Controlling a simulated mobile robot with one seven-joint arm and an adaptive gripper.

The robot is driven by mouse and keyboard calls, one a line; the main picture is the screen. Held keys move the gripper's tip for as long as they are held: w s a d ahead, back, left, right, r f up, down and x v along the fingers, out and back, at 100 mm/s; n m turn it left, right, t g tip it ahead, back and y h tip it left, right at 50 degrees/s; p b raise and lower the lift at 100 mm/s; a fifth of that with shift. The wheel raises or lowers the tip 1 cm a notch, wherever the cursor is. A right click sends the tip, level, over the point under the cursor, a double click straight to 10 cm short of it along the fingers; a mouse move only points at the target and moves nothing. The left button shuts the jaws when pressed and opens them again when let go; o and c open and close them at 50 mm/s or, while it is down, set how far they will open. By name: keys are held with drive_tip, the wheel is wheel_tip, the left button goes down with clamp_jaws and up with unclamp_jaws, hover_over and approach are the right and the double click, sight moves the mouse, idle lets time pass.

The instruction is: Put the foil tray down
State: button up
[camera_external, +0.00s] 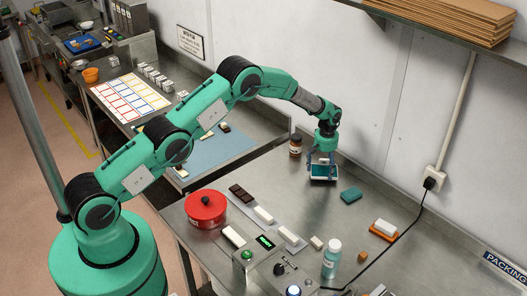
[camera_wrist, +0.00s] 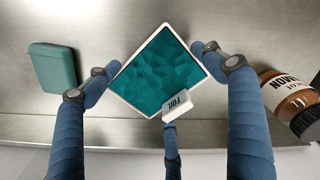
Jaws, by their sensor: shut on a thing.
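The foil tray (camera_external: 323,179) is a small square tray with white walls and a crinkled teal inside; it also shows in the wrist view (camera_wrist: 133,107). A white tag (camera_wrist: 176,104) reading "FOIL" is at its near corner. My gripper (camera_external: 322,161) is shut on the tray from above, with blue fingers at its left and right sides and another by the tag. The tray is over the back part of the steel bench (camera_external: 276,190). I cannot tell whether its underside touches the bench.
A red pot (camera_external: 206,207), a light blue bottle (camera_external: 332,259) and a white block on an orange base (camera_external: 383,231) stand farther forward. Bare steel surrounds the tray.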

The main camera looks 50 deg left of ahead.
sight(322, 171)
drive_tip(key=shift+f, duration=0.95)
drive_tip(key=shift+f, duration=0.1)
drive_tip(key=o, duration=1.2)
drive_tip(key=shift+r+b, duration=0.6)
drive_tip(key=shift+r, duration=5.5)
drive_tip(key=shift+r, duration=0.1)
